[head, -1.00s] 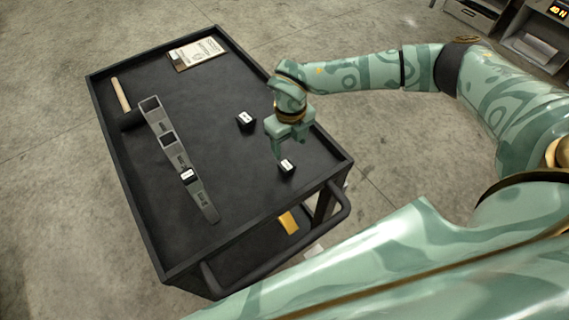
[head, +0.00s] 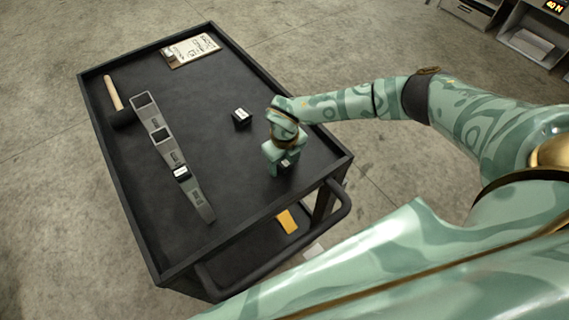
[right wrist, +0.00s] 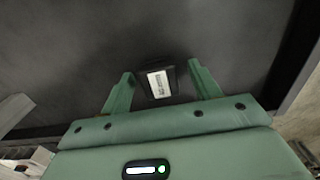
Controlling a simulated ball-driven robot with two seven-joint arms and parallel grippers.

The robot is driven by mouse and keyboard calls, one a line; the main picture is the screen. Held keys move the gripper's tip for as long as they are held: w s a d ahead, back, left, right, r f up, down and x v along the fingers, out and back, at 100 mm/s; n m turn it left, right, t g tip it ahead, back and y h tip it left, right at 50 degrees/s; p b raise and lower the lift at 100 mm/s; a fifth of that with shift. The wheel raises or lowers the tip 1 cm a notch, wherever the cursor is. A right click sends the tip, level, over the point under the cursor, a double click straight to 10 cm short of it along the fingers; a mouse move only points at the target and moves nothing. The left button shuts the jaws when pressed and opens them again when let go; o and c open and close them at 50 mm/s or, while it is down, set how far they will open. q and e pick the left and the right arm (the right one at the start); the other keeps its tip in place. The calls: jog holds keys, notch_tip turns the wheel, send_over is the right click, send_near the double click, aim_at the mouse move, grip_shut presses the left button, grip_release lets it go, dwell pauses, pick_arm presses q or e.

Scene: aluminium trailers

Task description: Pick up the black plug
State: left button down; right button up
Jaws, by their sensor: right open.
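A black plug with a white label (right wrist: 158,83) stands on the cart top between the two fingers of my right gripper (right wrist: 160,74), with a visible gap on each side. The gripper is open. In the head view my right gripper (head: 280,170) is low over this plug and hides most of it. A second black plug with a white label (head: 241,118) stands apart, left of the gripper. A third labelled black block (head: 181,173) sits in the grey slotted bar (head: 172,150). My left gripper is not in view.
The black cart (head: 130,225) has a raised rim all round. A mallet (head: 112,92) lies beside the bar's far end, and a clipboard (head: 190,51) lies at the back. The cart top between the bar and my right gripper is mostly clear.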

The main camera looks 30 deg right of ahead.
jog(key=c, duration=1.1)
jog(key=shift+o, duration=0.2)
jog(key=shift+r, duration=0.1)
